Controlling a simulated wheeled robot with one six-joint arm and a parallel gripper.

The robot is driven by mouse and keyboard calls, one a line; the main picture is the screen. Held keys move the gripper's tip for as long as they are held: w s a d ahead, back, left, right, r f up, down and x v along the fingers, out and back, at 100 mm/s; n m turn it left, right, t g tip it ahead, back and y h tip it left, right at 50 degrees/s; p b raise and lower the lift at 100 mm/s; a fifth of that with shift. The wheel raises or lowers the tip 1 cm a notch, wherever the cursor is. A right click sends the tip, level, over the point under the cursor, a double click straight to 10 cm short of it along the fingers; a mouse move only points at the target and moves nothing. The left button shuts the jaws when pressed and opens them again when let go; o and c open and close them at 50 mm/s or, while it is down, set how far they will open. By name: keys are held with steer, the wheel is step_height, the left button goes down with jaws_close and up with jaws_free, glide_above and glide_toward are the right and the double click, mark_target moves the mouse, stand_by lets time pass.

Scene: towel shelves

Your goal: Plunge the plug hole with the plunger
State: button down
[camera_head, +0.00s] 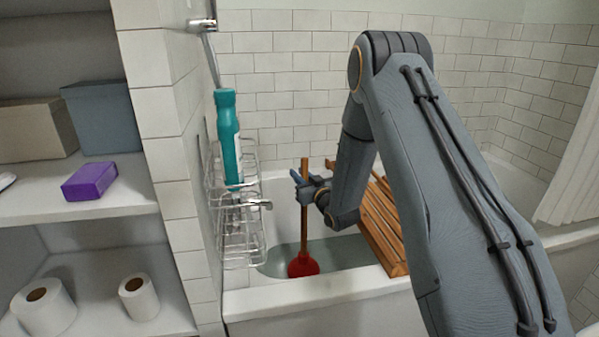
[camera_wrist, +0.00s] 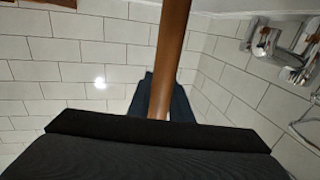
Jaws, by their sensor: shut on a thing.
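The plunger has a wooden handle (camera_head: 304,205) and a red rubber cup (camera_head: 303,265). My gripper (camera_head: 304,186) is shut on the handle, and the plunger hangs nearly upright with the cup at the bottom, inside the bathtub (camera_head: 330,291). In the wrist view the handle (camera_wrist: 172,60) runs up from between my dark fingers (camera_wrist: 162,100). The cup appears low, near the tub's greyish bottom or water; I cannot tell whether it touches. The plug hole is not visible.
A wooden bath rack (camera_head: 383,232) lies across the tub to the right. A wire caddy (camera_head: 241,215) with a teal bottle (camera_head: 228,138) hangs on the left wall. Shelves at left hold boxes, a purple packet (camera_head: 89,181) and toilet rolls (camera_head: 139,297). Chrome taps (camera_wrist: 290,45) show in the wrist view.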

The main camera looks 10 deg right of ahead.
step_height(320, 180, down, 10)
steer(key=b, duration=0.5)
steer(key=shift+r+b, duration=0.25)
steer(key=shift+b, duration=0.15)
steer(key=c, duration=2.2)
jaws_free()
jaws_close()
steer(key=shift+f, duration=0.1)
